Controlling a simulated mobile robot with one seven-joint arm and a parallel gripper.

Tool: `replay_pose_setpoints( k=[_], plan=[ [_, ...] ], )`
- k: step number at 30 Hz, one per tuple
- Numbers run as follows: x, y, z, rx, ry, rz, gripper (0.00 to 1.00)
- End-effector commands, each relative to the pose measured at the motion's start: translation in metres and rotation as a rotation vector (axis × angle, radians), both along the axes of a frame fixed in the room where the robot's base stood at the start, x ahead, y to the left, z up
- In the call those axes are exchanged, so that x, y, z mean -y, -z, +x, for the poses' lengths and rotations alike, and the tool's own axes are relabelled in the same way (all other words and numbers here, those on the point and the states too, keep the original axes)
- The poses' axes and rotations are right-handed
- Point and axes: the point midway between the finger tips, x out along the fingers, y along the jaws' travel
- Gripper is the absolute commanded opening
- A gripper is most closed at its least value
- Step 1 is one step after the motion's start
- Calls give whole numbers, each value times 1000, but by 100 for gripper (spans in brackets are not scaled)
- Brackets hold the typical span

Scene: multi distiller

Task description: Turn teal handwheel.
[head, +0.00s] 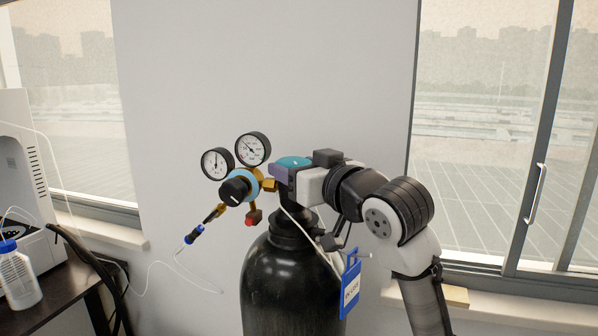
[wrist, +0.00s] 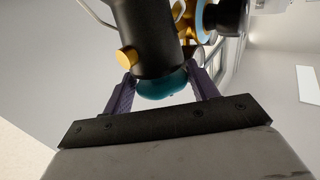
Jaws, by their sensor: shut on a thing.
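The teal handwheel (head: 294,162) sits on top of the black gas cylinder (head: 290,275) in the head view. In the wrist view the handwheel (wrist: 163,85) shows between the two purple fingers of my gripper (wrist: 162,88). The fingers lie on either side of it and are shut on it. In the head view my gripper (head: 284,172) reaches in from the right at the handwheel's height. Much of the handwheel is hidden behind the fingers in the head view, and behind the dark valve body (wrist: 147,40) in the wrist view.
Two round gauges (head: 236,155) and a blue and black regulator knob (head: 236,189) stand just left of the handwheel. A blue tag (head: 350,288) hangs at the cylinder's right. A bench with a bottle (head: 17,277) is at far left. The wall behind is bare.

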Motion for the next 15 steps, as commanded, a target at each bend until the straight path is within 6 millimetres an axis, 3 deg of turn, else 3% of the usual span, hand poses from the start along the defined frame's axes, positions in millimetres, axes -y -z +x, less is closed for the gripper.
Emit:
replay_pose_setpoints(
  k=[15],
  plan=[
    [-8, 0, -3, 3, 377, -1, 36]
  ],
)
